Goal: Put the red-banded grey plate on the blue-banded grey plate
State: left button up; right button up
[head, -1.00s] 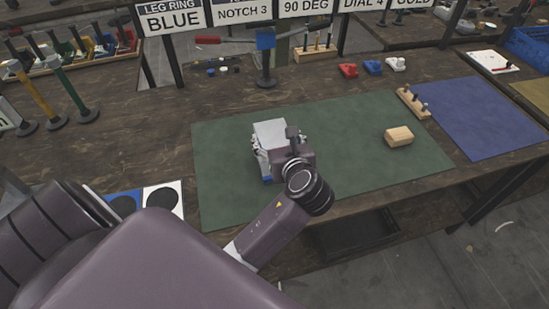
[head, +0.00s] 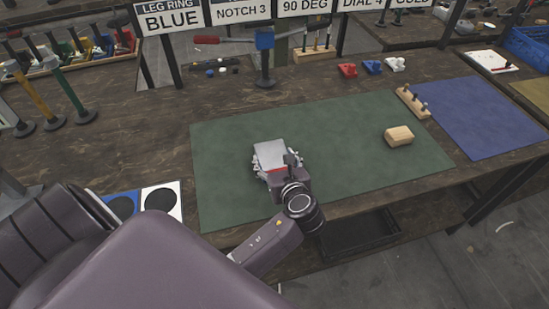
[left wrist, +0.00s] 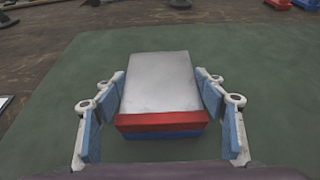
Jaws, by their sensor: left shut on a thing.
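The red-banded grey plate (head: 270,152) is over the green mat, with its red band toward me. In the left wrist view it (left wrist: 160,83) lies level, its red band (left wrist: 162,122) directly above a blue band (left wrist: 165,135). That blue band belongs to the blue-banded grey plate, whose grey part is hidden underneath. The two look lined up; I cannot tell whether they touch fully. My left gripper (head: 272,160) is shut on the red-banded plate, with a blue-padded finger on each side (left wrist: 160,92). My right gripper is not in view.
A wooden block (head: 399,136) lies to the right, near a pegged wooden strip (head: 412,101) and a blue mat (head: 480,118). A lever press with a blue head (head: 264,40) stands behind.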

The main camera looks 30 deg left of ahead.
pick_arm(q)
jog(key=o, duration=1.8)
jog(key=shift+f, duration=0.1)
jog(key=shift+c, duration=0.2)
jog(key=v, duration=1.2)
